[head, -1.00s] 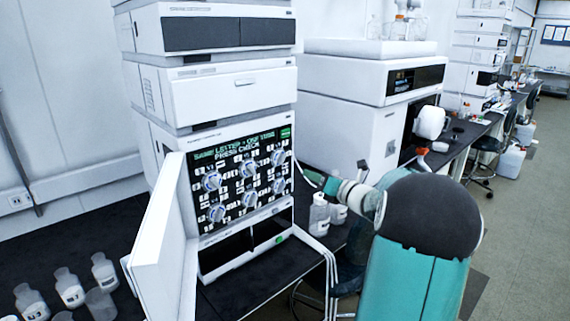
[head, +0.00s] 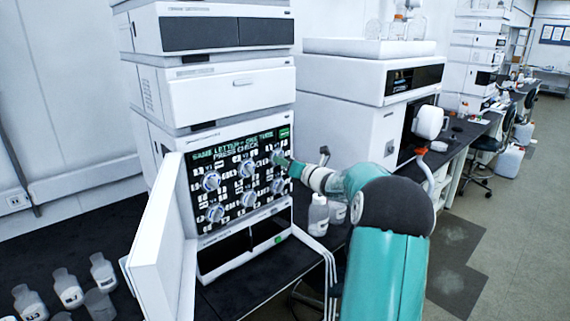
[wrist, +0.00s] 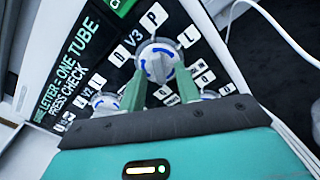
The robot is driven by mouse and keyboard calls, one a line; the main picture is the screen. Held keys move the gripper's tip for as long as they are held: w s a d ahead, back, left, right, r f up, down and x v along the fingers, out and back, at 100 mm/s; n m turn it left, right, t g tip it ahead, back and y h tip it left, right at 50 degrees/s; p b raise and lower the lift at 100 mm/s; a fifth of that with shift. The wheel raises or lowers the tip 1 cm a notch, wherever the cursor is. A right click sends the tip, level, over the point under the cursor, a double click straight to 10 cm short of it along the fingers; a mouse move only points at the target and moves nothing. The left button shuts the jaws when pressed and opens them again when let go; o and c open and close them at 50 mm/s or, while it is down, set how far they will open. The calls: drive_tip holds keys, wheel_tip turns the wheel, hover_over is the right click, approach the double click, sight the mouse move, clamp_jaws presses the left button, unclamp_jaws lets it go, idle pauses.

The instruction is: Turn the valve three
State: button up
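The valve panel (head: 240,170) is black with several round silver-and-blue knobs and a green text line reading "same letter = one tube" and "press check". Valve three is the top right knob (head: 277,157). My gripper (head: 286,163) is at the panel beside this knob. In the wrist view its two green fingers (wrist: 160,86) are apart, at the knob's lower left and lower right. I cannot tell whether they touch it.
A white open door (head: 165,235) stands out left of the panel. Bottles (head: 318,215) stand to the right of it, and more small bottles (head: 68,288) are at lower left. White tubing (head: 325,255) loops at the panel's right.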

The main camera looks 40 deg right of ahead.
drive_tip(key=shift+c, duration=0.4)
clamp_jaws()
drive_tip(key=n, duration=1.1)
drive_tip(key=shift+d+n, duration=0.25)
drive_tip(key=shift+n, duration=0.15)
drive_tip(key=shift+o, duration=0.4)
unclamp_jaws()
